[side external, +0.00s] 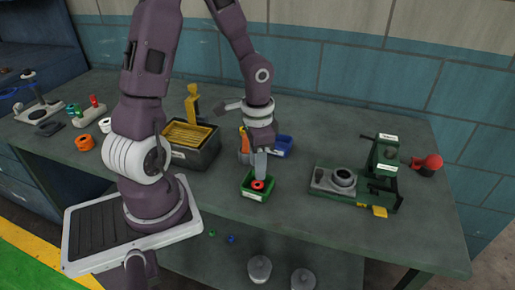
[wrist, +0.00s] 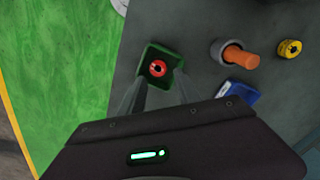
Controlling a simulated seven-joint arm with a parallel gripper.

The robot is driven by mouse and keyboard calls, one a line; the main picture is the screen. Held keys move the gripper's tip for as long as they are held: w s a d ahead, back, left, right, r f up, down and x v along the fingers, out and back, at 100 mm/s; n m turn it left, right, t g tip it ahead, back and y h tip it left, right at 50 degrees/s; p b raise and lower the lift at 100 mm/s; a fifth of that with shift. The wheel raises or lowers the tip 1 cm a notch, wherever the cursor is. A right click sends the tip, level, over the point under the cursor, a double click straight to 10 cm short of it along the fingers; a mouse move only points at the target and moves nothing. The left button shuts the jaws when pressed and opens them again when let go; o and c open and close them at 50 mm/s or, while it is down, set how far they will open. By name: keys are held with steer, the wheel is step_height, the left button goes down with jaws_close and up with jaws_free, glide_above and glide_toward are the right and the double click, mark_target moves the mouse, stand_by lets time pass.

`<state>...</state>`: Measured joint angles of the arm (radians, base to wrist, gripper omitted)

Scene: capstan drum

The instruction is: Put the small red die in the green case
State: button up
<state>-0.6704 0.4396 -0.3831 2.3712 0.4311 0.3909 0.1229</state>
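The small red die (side external: 258,185) is ring-shaped and lies inside the green case (side external: 249,195), an open box near the bench's front edge. In the wrist view the die (wrist: 157,68) sits near the middle of the case (wrist: 146,52), with dark case floor around it. My gripper (side external: 260,170) points down just above the case. In the wrist view its two fingers (wrist: 161,78) are spread wider than the die, with a gap around it, and hold nothing. How high the fingertips are above the case floor is hard to tell.
A blue bin (side external: 283,146) and an orange tool (side external: 244,142) stand just behind the case. A black box with yellow contents (side external: 190,140) is to the left. A green machine (side external: 385,160) stands right. The bench's front edge is close to the case.

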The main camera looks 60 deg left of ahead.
step_height(320, 180, up, 7)
step_height(320, 180, up, 6)
steer(key=t+y, duration=0.2)
glide_above(258, 183)
steer(key=s+d, duration=0.3)
steer(key=d, duration=0.1)
steer(key=s+d+r+n+t+h, duration=0.2)
steer(key=s+d+r+t, duration=0.1)
steer(key=s+d+r, duration=0.2)
steer(key=shift+s+d+r+t, duration=0.35)
steer(key=shift+s+r, duration=0.55)
steer(key=shift+s, duration=0.3)
